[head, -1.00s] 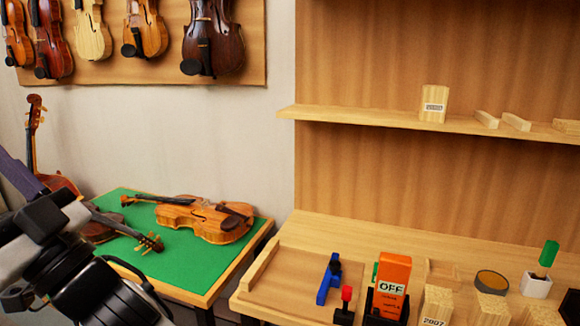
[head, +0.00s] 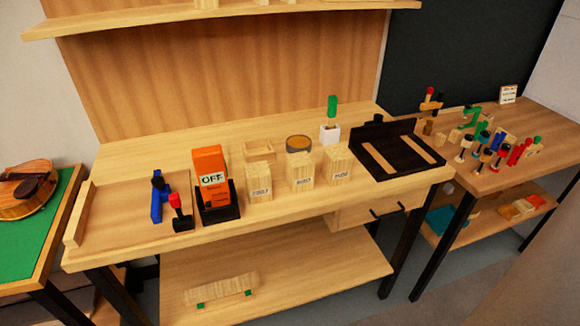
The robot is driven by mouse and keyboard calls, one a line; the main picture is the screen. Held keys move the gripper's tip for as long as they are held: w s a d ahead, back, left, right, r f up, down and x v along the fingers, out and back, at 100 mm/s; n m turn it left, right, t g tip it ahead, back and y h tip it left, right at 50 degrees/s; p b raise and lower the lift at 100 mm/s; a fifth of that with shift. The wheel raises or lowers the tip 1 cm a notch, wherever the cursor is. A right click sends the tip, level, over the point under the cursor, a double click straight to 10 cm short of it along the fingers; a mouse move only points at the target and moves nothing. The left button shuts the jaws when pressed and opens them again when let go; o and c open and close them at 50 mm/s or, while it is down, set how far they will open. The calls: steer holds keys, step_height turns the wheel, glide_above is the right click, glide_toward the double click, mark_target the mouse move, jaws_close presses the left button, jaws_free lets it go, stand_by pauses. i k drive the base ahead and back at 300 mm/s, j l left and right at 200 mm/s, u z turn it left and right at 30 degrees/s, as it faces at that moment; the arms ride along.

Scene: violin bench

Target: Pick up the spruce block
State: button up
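Three pale wooden blocks with small labels stand upright in a row on the bench: a left block (head: 258,189), a middle block (head: 300,174) and a right block (head: 338,165). I cannot tell from the labels or grain which one is the spruce block. My gripper is not in view.
An orange device marked OFF (head: 212,173) in a black stand is left of the blocks. A black tray with wooden strips (head: 391,150) lies to the right. A pale wooden piece (head: 220,288) lies on the bench's lower shelf (head: 300,264).

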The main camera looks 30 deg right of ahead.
mark_target(300, 166)
steer(key=l+z, duration=0.35)
steer(key=k+l+z, duration=0.1)
steer(key=z, duration=0.25)
steer(key=l+z, duration=0.35)
steer(key=i, duration=0.5)
